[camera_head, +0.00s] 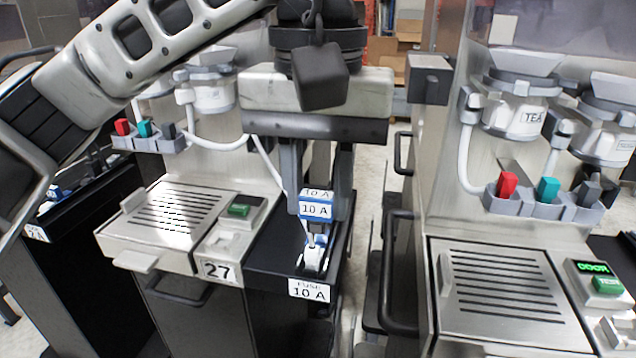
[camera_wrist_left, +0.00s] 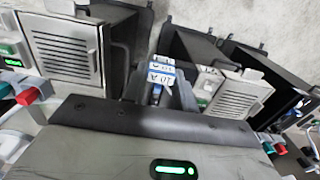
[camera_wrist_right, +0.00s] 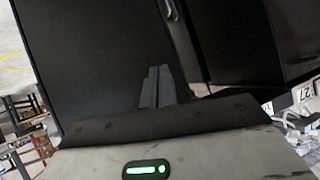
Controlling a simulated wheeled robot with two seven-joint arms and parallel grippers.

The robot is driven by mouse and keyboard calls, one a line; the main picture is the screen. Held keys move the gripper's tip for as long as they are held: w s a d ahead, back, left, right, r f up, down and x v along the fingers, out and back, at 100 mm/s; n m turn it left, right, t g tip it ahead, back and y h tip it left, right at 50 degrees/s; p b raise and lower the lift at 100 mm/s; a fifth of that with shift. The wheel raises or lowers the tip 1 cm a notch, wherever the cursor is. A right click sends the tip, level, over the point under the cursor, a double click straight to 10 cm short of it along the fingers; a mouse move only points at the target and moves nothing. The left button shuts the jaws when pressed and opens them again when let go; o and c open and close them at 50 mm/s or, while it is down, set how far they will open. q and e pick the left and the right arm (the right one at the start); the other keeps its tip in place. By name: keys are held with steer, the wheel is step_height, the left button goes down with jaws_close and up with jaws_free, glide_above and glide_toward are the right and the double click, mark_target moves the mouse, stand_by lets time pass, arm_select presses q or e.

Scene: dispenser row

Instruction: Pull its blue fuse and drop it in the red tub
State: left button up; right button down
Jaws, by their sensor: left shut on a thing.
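A blue and white fuse marked 10 A (camera_head: 316,211) is between the fingers of my left gripper (camera_head: 319,205), which is shut on it. It also shows in the left wrist view (camera_wrist_left: 161,70). Below it, a white and blue fitting (camera_head: 313,257) sits in the black bay beside the machine marked 27; I cannot tell whether the fuse is clear of it. A label, FUSE 10 A (camera_head: 309,290), is on the bay's front. My right gripper (camera_wrist_right: 157,87) shows in the right wrist view with its fingers together and empty, before a dark panel. No red tub shows.
The machine marked 27 (camera_head: 217,270) has a slotted tray and a green button to the left of the bay. Another dispenser (camera_head: 505,290) with a lit DOOR display stands at the right. A narrow floor gap with dark handles (camera_head: 388,270) lies between them.

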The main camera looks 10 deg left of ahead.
mark_target(318, 192)
arm_select(q)
steer(key=shift+r+p, duration=1.45)
steer(key=shift+r, duration=0.15)
steer(key=shift+f, duration=0.15)
